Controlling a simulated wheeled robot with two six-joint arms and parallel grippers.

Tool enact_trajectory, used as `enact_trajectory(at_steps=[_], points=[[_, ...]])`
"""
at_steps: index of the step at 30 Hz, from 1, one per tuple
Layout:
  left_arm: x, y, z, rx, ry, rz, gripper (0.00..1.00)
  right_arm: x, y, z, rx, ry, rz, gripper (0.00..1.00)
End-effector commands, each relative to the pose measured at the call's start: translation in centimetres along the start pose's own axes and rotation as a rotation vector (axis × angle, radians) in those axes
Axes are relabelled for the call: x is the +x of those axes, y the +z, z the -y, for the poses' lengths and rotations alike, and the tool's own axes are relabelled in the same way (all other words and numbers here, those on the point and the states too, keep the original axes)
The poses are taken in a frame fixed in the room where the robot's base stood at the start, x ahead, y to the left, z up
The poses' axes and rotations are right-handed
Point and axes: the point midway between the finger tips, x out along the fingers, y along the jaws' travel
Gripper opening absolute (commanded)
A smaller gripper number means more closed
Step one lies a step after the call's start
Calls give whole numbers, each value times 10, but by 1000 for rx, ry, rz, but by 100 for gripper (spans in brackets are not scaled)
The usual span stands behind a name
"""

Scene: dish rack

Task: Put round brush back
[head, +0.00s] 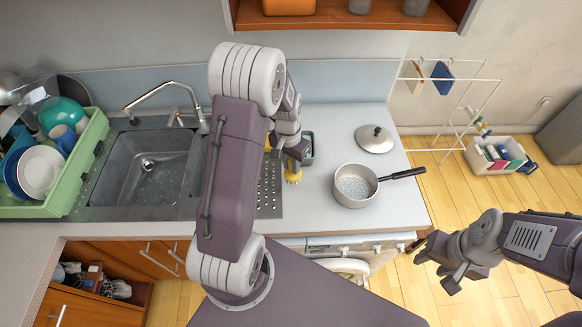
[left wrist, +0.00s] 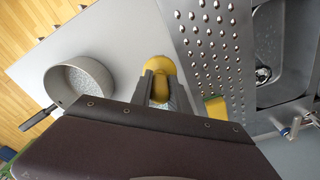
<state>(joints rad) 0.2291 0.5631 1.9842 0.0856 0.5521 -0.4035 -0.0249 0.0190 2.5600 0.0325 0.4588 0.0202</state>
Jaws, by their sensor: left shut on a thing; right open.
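The round brush (head: 292,175) has a yellow head and hangs below my left gripper (head: 293,160), beside the right edge of the metal drainboard. In the left wrist view the yellow head (left wrist: 162,64) shows between the fingers of my left gripper (left wrist: 158,84), which are shut on it. A small grey caddy (head: 307,150) stands on the counter just behind and right of the gripper. My arm partly hides it. My right gripper (head: 434,264) is open and empty, out over the floor right of the counter.
A saucepan (head: 355,198) stands on the counter to the right, its lid (head: 374,138) behind it. The sink (head: 155,165) and a green dish rack (head: 85,165) full of dishes are to the left. A yellow-green item (left wrist: 216,109) lies by the drainboard in the left wrist view.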

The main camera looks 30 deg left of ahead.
Motion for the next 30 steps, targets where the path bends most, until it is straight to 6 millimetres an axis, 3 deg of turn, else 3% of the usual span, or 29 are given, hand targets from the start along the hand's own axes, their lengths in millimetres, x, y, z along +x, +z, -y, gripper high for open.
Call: enact_trajectory(at_steps=[5,21,30], points=[[-9,0,-4,11,-16,33,0,-14,-2,0,0,0,0,42],[-9,0,-5,11,-28,57,0,-16,-2,0,0,0,0,42],[22,2,-4,11,-28,58,0,8,1,0,0,0,0,42]])
